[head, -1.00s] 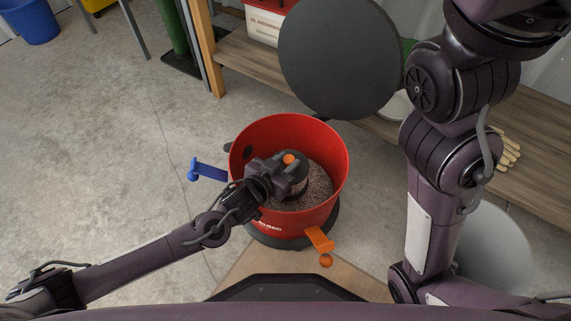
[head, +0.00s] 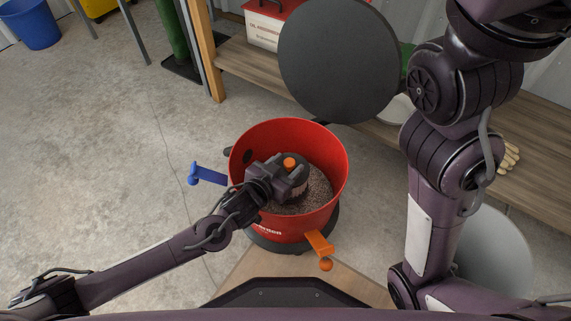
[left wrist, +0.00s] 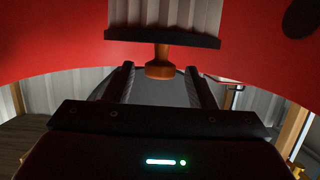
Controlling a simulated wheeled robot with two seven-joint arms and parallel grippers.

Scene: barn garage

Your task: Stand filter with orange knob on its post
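The filter (head: 299,190) stands inside a red drum (head: 335,165) in the head view. It has a dark cap and an orange knob (head: 290,163) on top. In the left wrist view the orange knob (left wrist: 160,67) sticks out from the dark cap (left wrist: 162,40), with pale pleats (left wrist: 180,15) beyond. My left gripper (head: 285,175) reaches over the drum's rim to the knob. In the left wrist view its fingers (left wrist: 160,78) are apart on either side of the knob, with a gap showing. The post is hidden. My right gripper is out of view.
Brown granular debris (head: 320,190) lies in the drum. A blue latch (head: 206,174) and an orange latch (head: 319,243) hang open on its sides. A dark round lid (head: 340,60) stands behind it. A wooden bench (head: 250,75) is at the back.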

